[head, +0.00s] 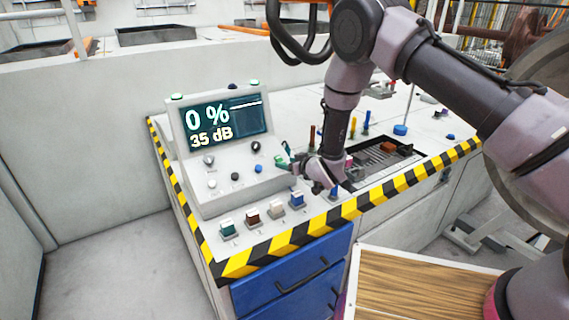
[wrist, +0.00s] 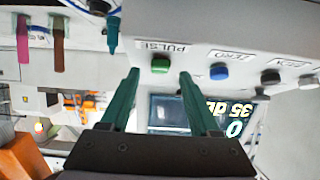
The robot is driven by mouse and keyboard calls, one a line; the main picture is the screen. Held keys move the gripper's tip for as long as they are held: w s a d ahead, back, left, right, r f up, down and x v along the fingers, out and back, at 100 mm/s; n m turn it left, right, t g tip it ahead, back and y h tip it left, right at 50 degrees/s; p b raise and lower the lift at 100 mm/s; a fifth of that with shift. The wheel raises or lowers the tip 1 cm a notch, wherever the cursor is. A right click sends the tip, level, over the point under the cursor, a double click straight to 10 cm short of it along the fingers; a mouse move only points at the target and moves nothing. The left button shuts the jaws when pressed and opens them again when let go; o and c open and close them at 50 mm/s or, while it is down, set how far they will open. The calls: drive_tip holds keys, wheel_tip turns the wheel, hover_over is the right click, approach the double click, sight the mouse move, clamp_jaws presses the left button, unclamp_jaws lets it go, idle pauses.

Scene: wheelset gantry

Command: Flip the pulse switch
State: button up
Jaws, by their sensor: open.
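In the wrist view, which shows the panel upside down, a green knob-like switch (wrist: 160,65) sits beside a label reading PULSE. My gripper (wrist: 157,74) is open, its two teal fingers apart. In that picture the switch appears between the fingertips, with nothing gripped. Whether the fingers touch the panel cannot be told. In the head view my gripper (head: 284,156) is at the right end of the console's row of small knobs. The PULSE switch cannot be made out clearly there, behind or among the fingers.
A blue knob (wrist: 219,71) is beside the PULSE switch. The console display (head: 225,124) reads 0 % and 35 dB. Several rocker switches, including a blue one (head: 297,197), stand on the ledge below my gripper. Coloured levers (head: 353,127) stand to the right.

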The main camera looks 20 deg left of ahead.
sight(280, 161)
drive_tip(key=shift+x, duration=1.1)
